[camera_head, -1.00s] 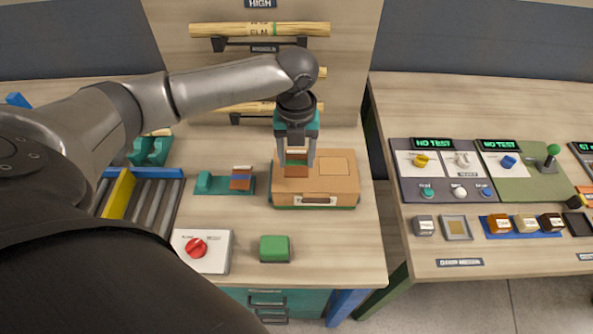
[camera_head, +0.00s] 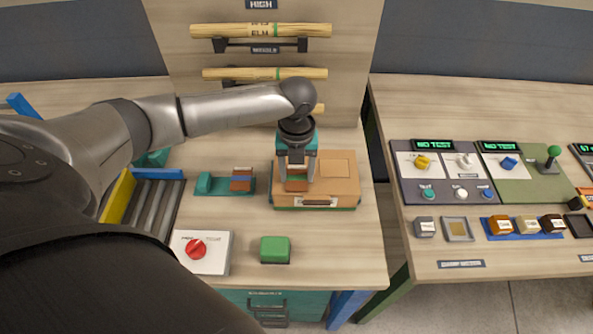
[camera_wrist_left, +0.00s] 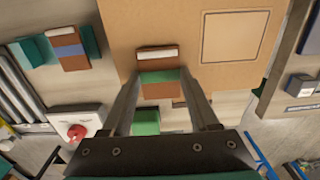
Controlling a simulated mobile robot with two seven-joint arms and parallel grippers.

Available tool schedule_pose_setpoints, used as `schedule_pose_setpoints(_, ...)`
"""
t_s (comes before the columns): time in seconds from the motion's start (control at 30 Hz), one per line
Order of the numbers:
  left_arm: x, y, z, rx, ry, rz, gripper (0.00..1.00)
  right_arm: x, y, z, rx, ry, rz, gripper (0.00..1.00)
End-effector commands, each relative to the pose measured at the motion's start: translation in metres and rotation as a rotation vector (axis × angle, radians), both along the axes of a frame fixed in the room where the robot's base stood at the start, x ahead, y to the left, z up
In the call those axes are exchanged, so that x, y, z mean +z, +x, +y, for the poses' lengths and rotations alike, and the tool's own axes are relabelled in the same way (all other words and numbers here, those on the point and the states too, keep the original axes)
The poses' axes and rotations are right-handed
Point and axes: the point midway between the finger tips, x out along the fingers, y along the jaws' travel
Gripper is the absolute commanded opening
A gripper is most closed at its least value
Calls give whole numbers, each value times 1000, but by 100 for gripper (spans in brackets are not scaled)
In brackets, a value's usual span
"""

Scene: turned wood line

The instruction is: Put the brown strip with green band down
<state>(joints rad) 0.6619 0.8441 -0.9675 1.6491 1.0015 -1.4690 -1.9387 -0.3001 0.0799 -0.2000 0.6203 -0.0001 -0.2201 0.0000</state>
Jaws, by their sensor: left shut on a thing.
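The brown strip with a green band (camera_head: 297,185) is between the fingers of my left gripper (camera_head: 297,178), which is shut on it. In the left wrist view the strip (camera_wrist_left: 160,90) shows its green band and a pale end, with a finger at each side. It is over the left part of the top of a tan box (camera_head: 335,188), which also fills the upper middle of the left wrist view (camera_wrist_left: 190,25). I cannot tell whether the strip touches the box. My right gripper is out of view.
A brown strip with a blue band (camera_head: 241,182) sits on a teal holder (camera_head: 205,184) left of the box. A green block (camera_head: 275,249) and a red knob panel (camera_head: 212,262) stand in front. Wooden rods (camera_head: 260,31) hang on the rack behind.

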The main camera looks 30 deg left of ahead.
Motion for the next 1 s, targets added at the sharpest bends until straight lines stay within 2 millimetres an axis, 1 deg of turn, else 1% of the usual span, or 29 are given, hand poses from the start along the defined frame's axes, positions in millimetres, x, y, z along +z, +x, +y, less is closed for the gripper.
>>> schedule_pose_setpoints(0.03,-8,-4,-1,-1,-2,8,10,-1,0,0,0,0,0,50)
schedule_pose_setpoints(0.2,-13,-5,-2,-1,-1,12,10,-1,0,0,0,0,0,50)
schedule_pose_setpoints(0.23,-13,-5,-2,-1,-2,13,64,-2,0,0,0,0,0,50)
schedule_pose_setpoints(0.47,-13,-5,-2,-1,-3,14,90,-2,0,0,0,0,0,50)
schedule_pose_setpoints(1.0,-13,-6,1,-1,5,15,91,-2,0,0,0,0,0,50)
